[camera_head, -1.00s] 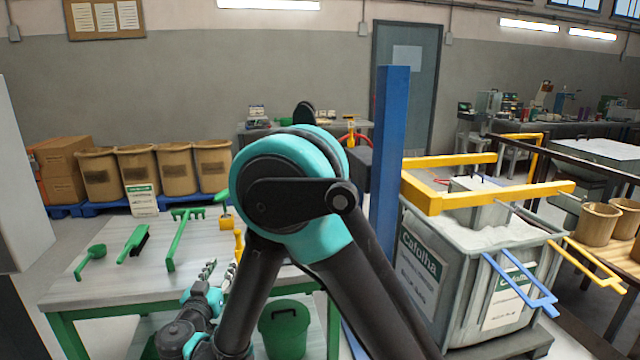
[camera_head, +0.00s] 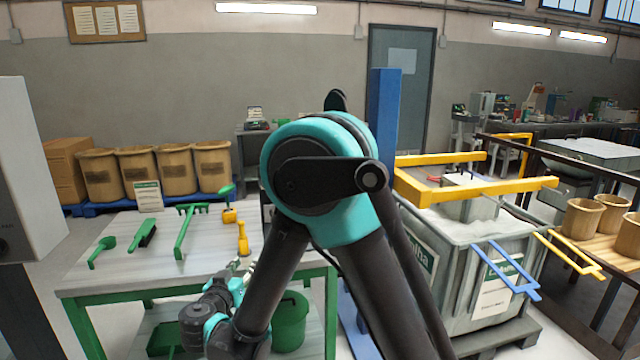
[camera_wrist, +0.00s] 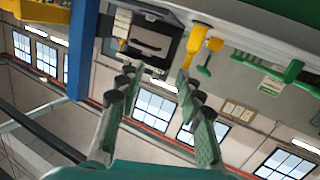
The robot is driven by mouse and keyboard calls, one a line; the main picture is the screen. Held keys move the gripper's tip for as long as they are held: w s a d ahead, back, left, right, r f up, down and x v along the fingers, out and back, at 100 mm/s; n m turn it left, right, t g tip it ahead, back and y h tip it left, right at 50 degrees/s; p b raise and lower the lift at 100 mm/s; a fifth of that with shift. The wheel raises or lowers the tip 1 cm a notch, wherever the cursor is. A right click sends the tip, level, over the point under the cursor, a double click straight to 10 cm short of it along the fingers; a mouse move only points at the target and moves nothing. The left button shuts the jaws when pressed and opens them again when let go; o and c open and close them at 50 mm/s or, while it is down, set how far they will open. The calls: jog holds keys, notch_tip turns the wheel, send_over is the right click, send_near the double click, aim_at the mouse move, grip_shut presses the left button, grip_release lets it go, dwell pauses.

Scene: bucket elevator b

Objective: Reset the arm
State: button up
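My arm (camera_head: 325,185) is folded in front of the body camera, its large teal joint standing high and its lower links running down to the left. My gripper (camera_head: 246,272) is low beside the right edge of the green-framed table, partly hidden by my own arm. In the wrist view my gripper (camera_wrist: 155,88) has its two green fingers spread apart with nothing between them. The wrist picture is tilted, with windows low in it and the table tools along the top.
The table (camera_head: 100,274) holds a green scoop (camera_head: 101,251), a brush (camera_head: 143,235), a green rake (camera_head: 186,228) and a yellow-handled tool (camera_head: 243,238). A blue post (camera_head: 384,120) and a grey bin (camera_head: 455,262) with a yellow frame (camera_head: 475,190) stand right. A green bucket (camera_head: 291,322) is below.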

jog(key=w+d+f+g+h, duration=0.1)
jog(key=d+f+g, duration=0.25)
jog(key=d, duration=1.05)
jog(key=w+d+f+g+h, duration=0.15)
jog(key=d+g, duration=0.25)
jog(key=d, duration=1)
jog(key=s+d+f+g+y, duration=0.2)
jog(key=s+d+f, duration=0.1)
jog(key=s+d, duration=0.3)
jog(key=s+d+f+g+y, duration=0.2)
jog(key=s+d, duration=0.3)
jog(key=s, duration=0.5)
jog(key=shift+s+d+f+g, duration=0.35)
jog(key=shift+f, duration=0.35)
